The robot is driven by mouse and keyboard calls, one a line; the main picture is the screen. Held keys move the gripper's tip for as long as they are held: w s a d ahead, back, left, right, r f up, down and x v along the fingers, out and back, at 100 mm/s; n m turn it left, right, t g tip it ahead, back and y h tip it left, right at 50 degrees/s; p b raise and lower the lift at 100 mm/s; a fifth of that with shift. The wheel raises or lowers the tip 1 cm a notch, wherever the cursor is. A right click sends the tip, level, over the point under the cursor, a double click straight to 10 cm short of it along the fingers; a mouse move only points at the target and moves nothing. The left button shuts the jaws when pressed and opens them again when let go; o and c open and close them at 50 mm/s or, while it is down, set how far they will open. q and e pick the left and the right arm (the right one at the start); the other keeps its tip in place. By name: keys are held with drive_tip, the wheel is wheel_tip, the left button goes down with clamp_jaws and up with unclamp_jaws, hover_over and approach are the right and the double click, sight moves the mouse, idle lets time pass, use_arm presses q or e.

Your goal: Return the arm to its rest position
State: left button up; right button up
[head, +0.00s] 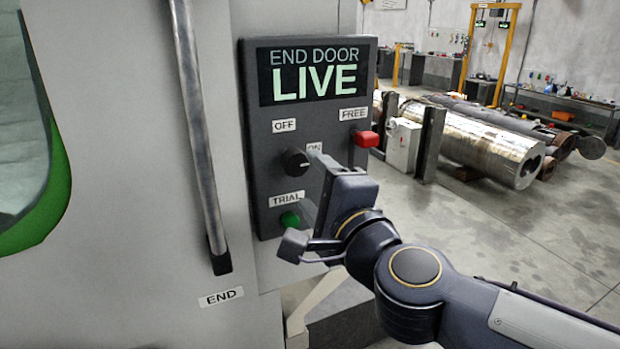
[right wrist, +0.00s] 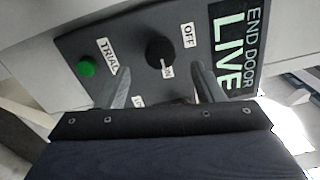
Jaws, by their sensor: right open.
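My right gripper (head: 309,188) is in front of the lower part of a dark control panel (head: 262,130). In the right wrist view its two fingers (right wrist: 163,86) are apart, with nothing held between them. The black knob (head: 294,161) has its pale mark turned toward the ON label, partly covered by a finger in the head view. The knob (right wrist: 160,51) shows just beyond the fingers in the right wrist view, apart from them as far as I can tell. The panel display (head: 314,72) reads END DOOR LIVE. My left gripper is not in view.
A green button (head: 289,220) under the TRIAL label and a red switch (head: 366,139) under FREE are close to my gripper. A long metal door handle (head: 199,130) stands to the left. Metal cylinders (head: 480,145) lie farther back; open floor (head: 500,225) is on the right.

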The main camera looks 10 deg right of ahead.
drive_tip(key=s+d+f+n+g, duration=0.3)
drive_tip(key=s+f+n+g, duration=0.1)
drive_tip(key=f, duration=0.5)
drive_tip(key=s+d+f+n+g, duration=0.3)
drive_tip(key=s+f+n, duration=0.3)
drive_tip(key=s+f, duration=0.2)
drive_tip(key=s+d+f+n+g, duration=0.3)
drive_tip(key=s+f+n+g, duration=0.2)
drive_tip(key=f, duration=0.5)
drive_tip(key=shift+s+f+n, duration=0.25)
drive_tip(key=shift+s+n, duration=0.25)
drive_tip(key=shift+s, duration=0.35)
